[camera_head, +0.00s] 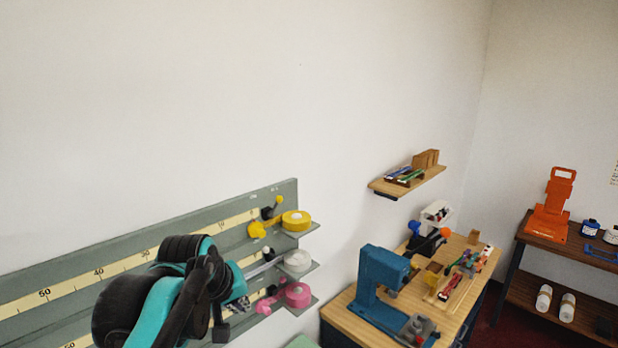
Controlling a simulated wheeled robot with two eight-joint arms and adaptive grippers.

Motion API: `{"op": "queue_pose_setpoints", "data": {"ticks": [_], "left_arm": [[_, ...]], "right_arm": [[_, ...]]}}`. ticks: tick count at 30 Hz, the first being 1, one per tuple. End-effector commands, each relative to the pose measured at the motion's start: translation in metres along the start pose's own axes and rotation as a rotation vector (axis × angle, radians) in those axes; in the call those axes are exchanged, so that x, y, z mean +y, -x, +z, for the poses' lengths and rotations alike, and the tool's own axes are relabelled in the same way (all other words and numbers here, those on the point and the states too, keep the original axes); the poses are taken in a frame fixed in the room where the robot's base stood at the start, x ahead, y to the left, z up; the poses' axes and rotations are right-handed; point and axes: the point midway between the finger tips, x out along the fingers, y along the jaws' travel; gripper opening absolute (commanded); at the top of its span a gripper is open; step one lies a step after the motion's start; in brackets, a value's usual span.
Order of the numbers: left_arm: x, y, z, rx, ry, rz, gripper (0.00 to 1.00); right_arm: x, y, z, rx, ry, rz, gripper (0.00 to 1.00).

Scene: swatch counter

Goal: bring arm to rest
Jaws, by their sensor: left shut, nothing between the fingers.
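My left arm, black and teal, comes in at the lower left. Its gripper (226,302) is shut and empty, in front of the grey ruled board (180,235) and close to the small shelves at its right end. The arm hides part of the board and its scale. Whether the gripper touches the board or shelves I cannot tell. My right gripper is not in view.
Yellow (296,220), white (298,260) and pink (298,294) rolls sit on the board's shelves. A wooden bench (350,322) holds a blue press (378,285). A wall shelf (407,182) hangs above. An orange stand (552,207) is on a dark rack at right.

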Motion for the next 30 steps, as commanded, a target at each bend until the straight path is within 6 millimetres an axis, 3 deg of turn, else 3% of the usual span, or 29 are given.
{"op": "queue_pose_setpoints", "data": {"ticks": [1, 3, 12, 18, 24, 30], "left_arm": [[-0.023, -0.029, 0.030, 0.008, -0.034, -0.005, 0.00], [-0.045, -0.051, 0.059, 0.019, -0.086, -0.013, 0.00], [-0.134, -0.144, 0.178, 0.057, -0.289, -0.050, 0.00], [-0.182, -0.199, 0.245, 0.073, -0.401, -0.072, 0.00], [-0.203, -0.222, 0.274, 0.081, -0.455, -0.084, 0.00], [-0.205, -0.223, 0.275, 0.082, -0.463, -0.086, 0.00]], "right_arm": [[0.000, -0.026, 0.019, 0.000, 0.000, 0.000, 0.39], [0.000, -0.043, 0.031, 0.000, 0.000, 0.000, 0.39], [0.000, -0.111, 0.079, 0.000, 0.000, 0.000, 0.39], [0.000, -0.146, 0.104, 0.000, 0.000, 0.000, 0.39], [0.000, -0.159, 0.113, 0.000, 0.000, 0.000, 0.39], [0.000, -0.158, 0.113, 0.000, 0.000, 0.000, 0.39]]}}
